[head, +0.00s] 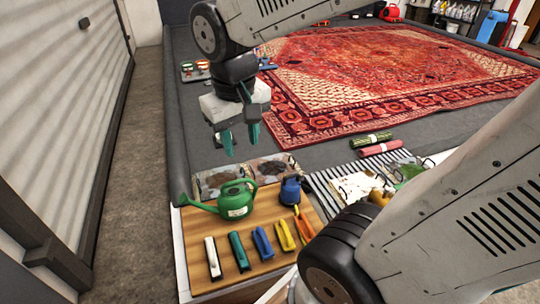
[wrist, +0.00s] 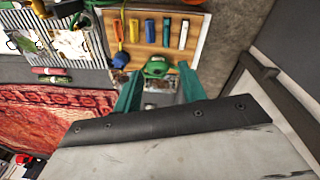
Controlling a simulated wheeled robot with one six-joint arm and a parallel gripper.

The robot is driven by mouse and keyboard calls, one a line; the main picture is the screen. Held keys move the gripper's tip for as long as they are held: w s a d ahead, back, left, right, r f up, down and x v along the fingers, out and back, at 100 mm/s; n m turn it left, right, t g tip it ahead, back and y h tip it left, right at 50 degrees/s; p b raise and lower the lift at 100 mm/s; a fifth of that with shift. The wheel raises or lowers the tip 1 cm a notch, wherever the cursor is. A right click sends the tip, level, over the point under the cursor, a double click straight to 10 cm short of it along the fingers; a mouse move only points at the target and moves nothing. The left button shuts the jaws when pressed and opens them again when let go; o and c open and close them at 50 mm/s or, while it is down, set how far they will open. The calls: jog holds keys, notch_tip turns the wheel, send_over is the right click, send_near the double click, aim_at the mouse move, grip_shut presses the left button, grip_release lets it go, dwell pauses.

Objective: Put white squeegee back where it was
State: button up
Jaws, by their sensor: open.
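The white squeegee (head: 212,258) lies on the wooden board (head: 196,226), at the left end of a row of coloured squeegee-like tools. It also shows at the right end of the row in the wrist view (wrist: 183,34). My gripper (head: 241,146) hangs above and behind the board, fingers pointing down. Its two teal fingers are apart with nothing held between them, as the wrist view also shows (wrist: 160,73). The gripper is well clear of the white squeegee.
Teal (head: 239,252), blue (head: 262,242), yellow (head: 285,236) and orange (head: 304,226) tools lie to the right. A green watering can (head: 236,203) and blue jug (head: 290,191) stand behind them.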

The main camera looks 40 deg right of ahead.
jog(key=s+a+r+n, duration=0.1)
jog(key=s, duration=0.8)
jog(key=shift+s+r+y, duration=0.25)
jog(key=shift+y, duration=0.15)
dwell(0.5)
